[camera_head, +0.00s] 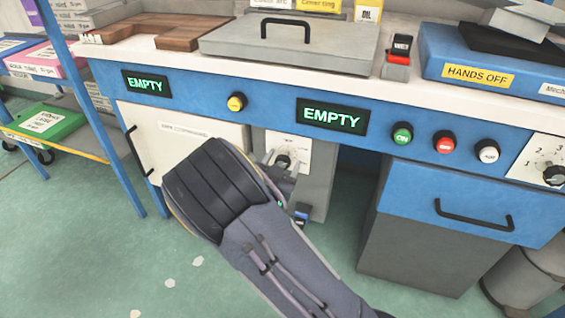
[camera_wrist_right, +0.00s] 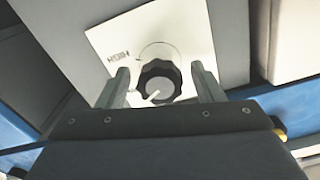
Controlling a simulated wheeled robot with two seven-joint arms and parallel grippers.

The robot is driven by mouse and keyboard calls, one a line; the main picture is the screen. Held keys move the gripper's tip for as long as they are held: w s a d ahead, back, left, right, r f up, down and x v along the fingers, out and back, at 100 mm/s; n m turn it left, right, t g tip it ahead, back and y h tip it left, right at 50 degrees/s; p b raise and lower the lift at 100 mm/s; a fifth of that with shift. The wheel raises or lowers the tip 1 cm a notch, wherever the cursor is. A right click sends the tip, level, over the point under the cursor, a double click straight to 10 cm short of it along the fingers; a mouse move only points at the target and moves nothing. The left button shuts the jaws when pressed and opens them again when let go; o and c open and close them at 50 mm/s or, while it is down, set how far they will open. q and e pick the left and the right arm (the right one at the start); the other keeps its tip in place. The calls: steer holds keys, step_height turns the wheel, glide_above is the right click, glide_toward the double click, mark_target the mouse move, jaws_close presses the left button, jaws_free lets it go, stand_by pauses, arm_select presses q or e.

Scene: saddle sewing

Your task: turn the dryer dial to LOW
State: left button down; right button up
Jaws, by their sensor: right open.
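The dryer dial (camera_wrist_right: 159,84) is a black scalloped knob with a grey face and a white pointer line, on a white plate (camera_wrist_right: 110,38) marked HIGH. In the wrist view the plate appears tilted, and the pointer line runs toward the lower left; a LOW mark is not readable. My right gripper (camera_wrist_right: 158,82) is open, one finger on each side of the dial; whether they touch it I cannot tell. In the head view the dial (camera_head: 283,161) shows just beyond my right gripper (camera_head: 285,175), on the grey front under the counter. My left gripper is not in view.
A blue counter front carries EMPTY displays (camera_head: 334,117), a yellow button (camera_head: 237,102) and several other buttons. A blue drawer (camera_head: 470,205) with a black handle is right of the dial. A cream cabinet door (camera_head: 180,140) is left of it.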

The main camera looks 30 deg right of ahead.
steer(key=p+v, duration=0.2)
steer(key=v, duration=0.6)
steer(key=shift+f, duration=0.1)
stand_by(0.3)
